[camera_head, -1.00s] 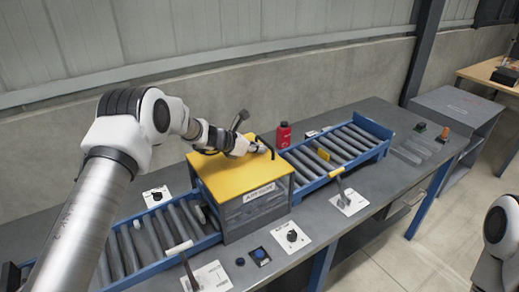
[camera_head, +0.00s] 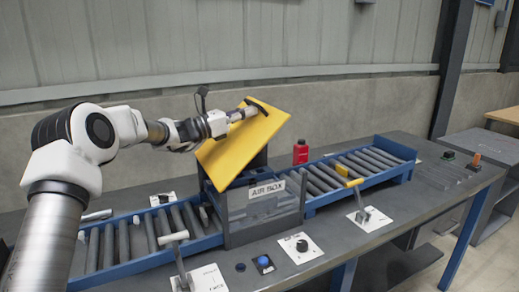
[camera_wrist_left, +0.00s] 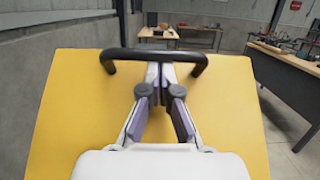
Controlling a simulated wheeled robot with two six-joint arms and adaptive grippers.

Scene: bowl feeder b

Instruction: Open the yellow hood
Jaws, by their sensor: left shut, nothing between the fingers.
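The yellow hood (camera_head: 236,150) is tilted up steeply above the grey box labelled "AIR BOX" (camera_head: 262,208). Its black handle (camera_head: 257,105) is at the upper edge. In the left wrist view the hood (camera_wrist_left: 75,115) fills the middle and the handle (camera_wrist_left: 155,54) spans across the fingertips. My left gripper (camera_head: 240,114) is at the handle, with its fingers (camera_wrist_left: 158,75) shut and reaching under the handle bar. They have nothing between them. Whether the fingers touch the bar I cannot tell. My right gripper is not in view.
A roller conveyor (camera_head: 345,172) with blue rails runs on both sides of the box. A red bottle (camera_head: 301,153) stands behind it. Lever plates and a black knob (camera_head: 301,246) line the bench front. A concrete wall (camera_head: 345,108) is behind.

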